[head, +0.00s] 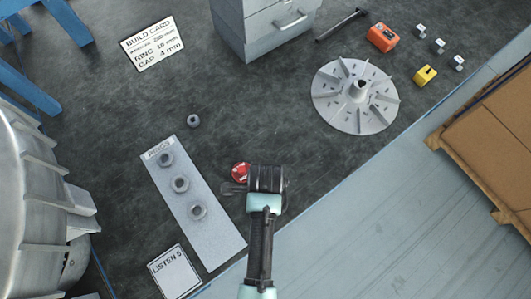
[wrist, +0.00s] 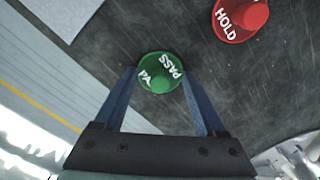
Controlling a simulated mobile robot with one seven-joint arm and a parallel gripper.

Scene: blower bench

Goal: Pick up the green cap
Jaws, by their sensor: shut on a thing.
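The green cap (wrist: 160,72), marked PASS, sits between the two blue fingers of my gripper (wrist: 160,76) in the wrist view. The fingers are shut on its sides. I cannot tell whether it still touches the bench. In the head view my gripper (head: 264,180) hides the green cap. A red cap (wrist: 241,18), marked HOLD, lies on the dark bench beside it, apart from the fingers. The red cap also shows in the head view (head: 241,171), just left of my gripper.
A grey plate (head: 215,240) with three rings lies to the left, with a loose ring (head: 193,121) beyond it. A finned impeller disc (head: 325,113) lies at the upper right. The bench's front edge is close.

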